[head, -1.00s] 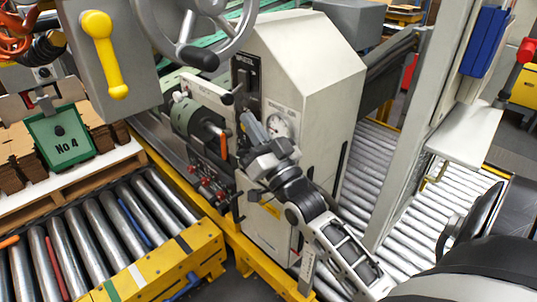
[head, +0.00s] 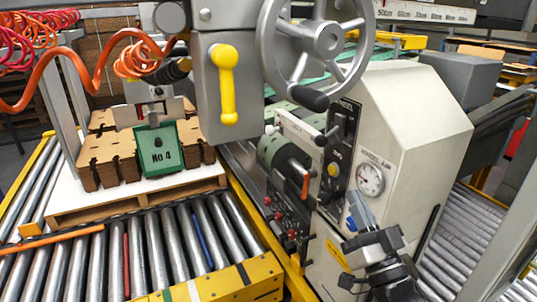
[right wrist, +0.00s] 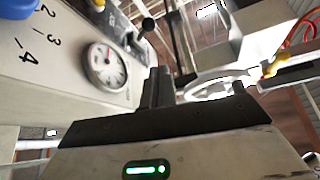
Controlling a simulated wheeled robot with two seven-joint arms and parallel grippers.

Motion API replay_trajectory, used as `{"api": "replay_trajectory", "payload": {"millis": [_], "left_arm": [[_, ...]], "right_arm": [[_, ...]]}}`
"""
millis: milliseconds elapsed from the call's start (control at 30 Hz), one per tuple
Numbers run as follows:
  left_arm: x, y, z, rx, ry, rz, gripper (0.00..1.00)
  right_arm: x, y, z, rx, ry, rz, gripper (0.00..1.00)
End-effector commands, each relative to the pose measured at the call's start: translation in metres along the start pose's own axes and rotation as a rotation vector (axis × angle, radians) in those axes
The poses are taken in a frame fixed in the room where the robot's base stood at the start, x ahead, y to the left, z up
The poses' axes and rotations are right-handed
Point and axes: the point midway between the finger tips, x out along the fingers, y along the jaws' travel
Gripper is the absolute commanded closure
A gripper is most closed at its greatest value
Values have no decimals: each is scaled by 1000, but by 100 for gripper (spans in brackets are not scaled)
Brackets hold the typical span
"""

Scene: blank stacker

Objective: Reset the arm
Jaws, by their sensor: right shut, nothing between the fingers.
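My right gripper (head: 358,212) is at the lower right of the head view, in front of the cream machine cabinet (head: 425,110) and below its round gauge (head: 370,180). Its fingers are together with nothing between them. In the right wrist view the shut fingers (right wrist: 158,88) point up, with the gauge (right wrist: 105,66) to their left. I cannot tell whether the gripper touches the cabinet. My left gripper is not in view.
A handwheel (head: 328,38) and a yellow lever (head: 226,85) stand above the machine. A green No 4 plate (head: 158,150) hangs before brown stacked blanks (head: 105,160) on a white-topped pallet (head: 75,202). Roller conveyors (head: 150,250) run at lower left and right (head: 480,240).

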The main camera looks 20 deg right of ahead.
Motion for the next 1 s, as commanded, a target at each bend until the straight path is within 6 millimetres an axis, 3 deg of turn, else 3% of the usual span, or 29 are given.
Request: {"api": "replay_trajectory", "payload": {"millis": [133,267,400,500,600,700,800,1000], "left_arm": [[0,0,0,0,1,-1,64],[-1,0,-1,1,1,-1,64],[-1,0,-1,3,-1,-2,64],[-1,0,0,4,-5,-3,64],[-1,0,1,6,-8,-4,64],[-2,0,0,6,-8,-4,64],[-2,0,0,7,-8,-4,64],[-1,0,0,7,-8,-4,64]], "right_arm": [[-3,-3,8,-2,-32,1,100],[-24,-20,51,-21,-221,-1,100],[-79,-55,118,-66,-556,-28,100],[-127,-80,153,-101,-782,-67,100],[-170,-101,175,-131,-960,-111,100],[-201,-115,186,-152,-1077,-145,100],[-216,-122,190,-162,-1136,-163,100],[-219,-122,191,-166,-1147,-167,100]]}}
